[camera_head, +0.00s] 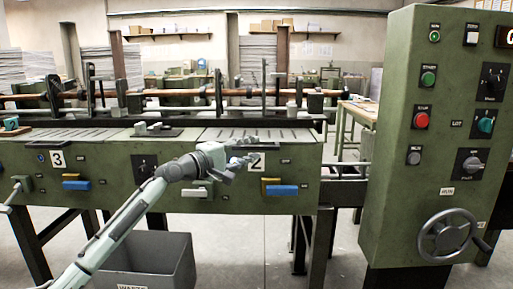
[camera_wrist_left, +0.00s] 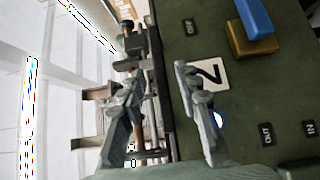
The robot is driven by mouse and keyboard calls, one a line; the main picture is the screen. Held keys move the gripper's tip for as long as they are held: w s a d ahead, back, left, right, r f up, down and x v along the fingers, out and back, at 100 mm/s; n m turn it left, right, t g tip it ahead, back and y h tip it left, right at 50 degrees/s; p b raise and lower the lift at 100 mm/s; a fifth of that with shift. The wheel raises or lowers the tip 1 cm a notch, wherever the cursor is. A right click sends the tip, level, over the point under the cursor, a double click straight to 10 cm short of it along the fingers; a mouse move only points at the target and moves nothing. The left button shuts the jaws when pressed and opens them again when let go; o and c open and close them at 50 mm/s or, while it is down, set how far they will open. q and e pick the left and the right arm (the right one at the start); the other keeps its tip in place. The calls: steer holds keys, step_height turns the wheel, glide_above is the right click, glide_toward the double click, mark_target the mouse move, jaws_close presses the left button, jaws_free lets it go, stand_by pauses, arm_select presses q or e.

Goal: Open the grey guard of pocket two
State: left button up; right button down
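Pocket two is marked by a white number 2 plate (camera_head: 257,162) on the green machine front. A grey slotted panel (camera_head: 290,134), which looks like its guard, lies flat on top above the plate. My left gripper (camera_head: 246,161) is in front of the machine, just left of the number plate and below the panel's front edge. In the wrist view my left gripper (camera_wrist_left: 165,110) has its fingers spread with nothing between them. The number 2 plate also shows there (camera_wrist_left: 209,73), partly behind one finger. I cannot tell whether a finger touches the machine. My right gripper is not in view.
A blue handle (camera_head: 283,190) with a yellow block sticks out below plate 2. A pale handle (camera_head: 197,191) is left of it. Rods and clamps (camera_head: 220,95) stand behind the panel. A control cabinet (camera_head: 400,190) is at right, a waste bin (camera_head: 150,265) below.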

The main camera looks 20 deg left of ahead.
arm_select(q)
steer(key=shift+x, duration=1.2)
jaws_close()
